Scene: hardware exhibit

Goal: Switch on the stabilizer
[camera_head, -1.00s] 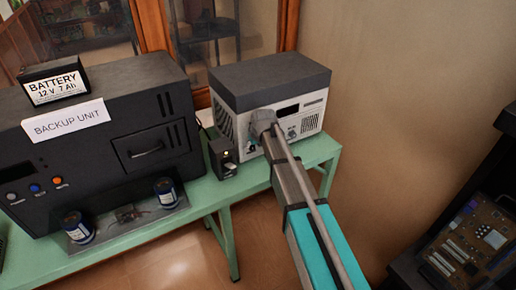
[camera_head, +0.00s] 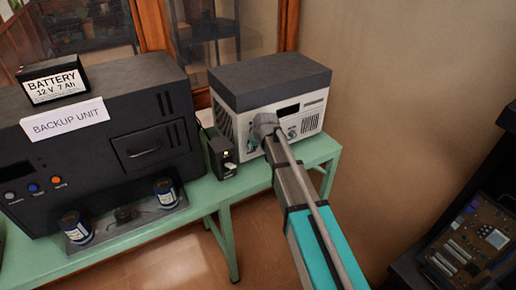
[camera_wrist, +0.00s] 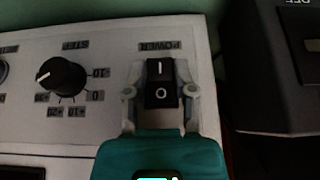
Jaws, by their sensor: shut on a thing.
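The stabilizer is a box with a dark grey top and a light front panel (camera_head: 312,118), at the right end of the green bench. My gripper (camera_head: 268,140) is at its front, and my arm hides part of the panel. In the wrist view the black rocker power switch (camera_wrist: 162,85), marked I and O, sits under an upside-down POWER label. The fingers of my gripper (camera_wrist: 160,100) are on both sides of the switch, shut on it. Which way the rocker is tilted I cannot tell. A black STEP knob (camera_wrist: 62,77) is left of the switch.
The black backup unit (camera_head: 105,150) fills the bench's left side, with a battery (camera_head: 53,82) on top. Two blue spools flank a dark round thing on a tray (camera_head: 150,214). A wall is at right.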

